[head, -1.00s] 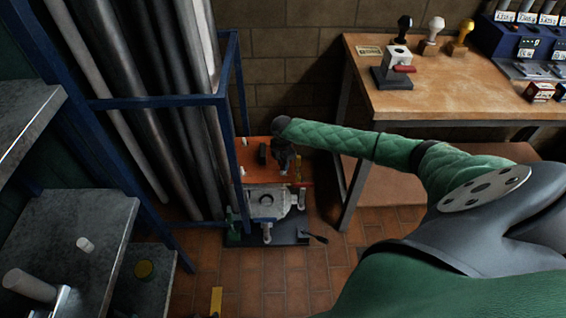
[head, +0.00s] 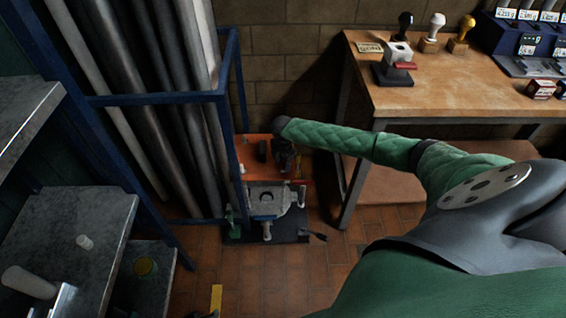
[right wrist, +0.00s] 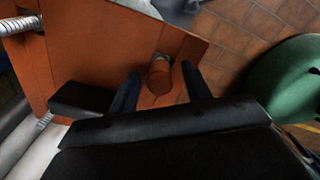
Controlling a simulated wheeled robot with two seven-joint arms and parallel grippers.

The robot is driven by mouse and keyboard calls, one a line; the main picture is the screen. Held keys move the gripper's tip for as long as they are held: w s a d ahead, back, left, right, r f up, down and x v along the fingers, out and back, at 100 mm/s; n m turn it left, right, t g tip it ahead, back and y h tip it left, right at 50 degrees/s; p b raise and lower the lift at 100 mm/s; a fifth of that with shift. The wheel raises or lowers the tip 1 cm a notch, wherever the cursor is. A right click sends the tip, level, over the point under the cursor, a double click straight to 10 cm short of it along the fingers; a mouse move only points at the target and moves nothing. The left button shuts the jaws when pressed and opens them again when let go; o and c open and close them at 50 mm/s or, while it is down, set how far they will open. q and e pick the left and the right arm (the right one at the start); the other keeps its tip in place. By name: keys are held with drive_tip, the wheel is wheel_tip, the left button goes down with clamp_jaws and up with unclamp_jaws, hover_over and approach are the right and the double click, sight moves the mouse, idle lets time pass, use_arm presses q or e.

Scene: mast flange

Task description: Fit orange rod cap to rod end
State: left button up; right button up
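In the right wrist view an orange-brown cylinder (right wrist: 160,78), looking like the rod cap, stands out in front of an orange panel (right wrist: 100,38). My right gripper (right wrist: 163,82) is open, its two dark fingers on either side of the cylinder with a gap visible at the right finger. In the head view my right gripper (head: 285,157) is a small dark shape over the right part of the orange panel (head: 249,145), low by the wall. The cap is not clear there. I cannot make out a separate bare rod end. My left gripper is out of view.
A black block (right wrist: 80,98) sits on the panel left of my fingers. A blue rack (head: 160,98) with long pipes stands left of the panel, close to it. A wooden table (head: 450,85) stands to the right. Grey shelves (head: 75,220) are at lower left. The tiled floor in front is mostly clear.

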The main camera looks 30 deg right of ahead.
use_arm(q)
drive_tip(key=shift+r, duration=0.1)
use_arm(e)
drive_tip(key=shift+r, duration=0.35)
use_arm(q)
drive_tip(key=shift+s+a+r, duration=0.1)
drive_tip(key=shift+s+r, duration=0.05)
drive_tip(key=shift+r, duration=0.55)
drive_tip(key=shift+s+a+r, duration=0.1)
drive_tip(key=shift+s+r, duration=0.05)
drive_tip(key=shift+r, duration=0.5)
use_arm(e)
drive_tip(key=shift+r, duration=3.55)
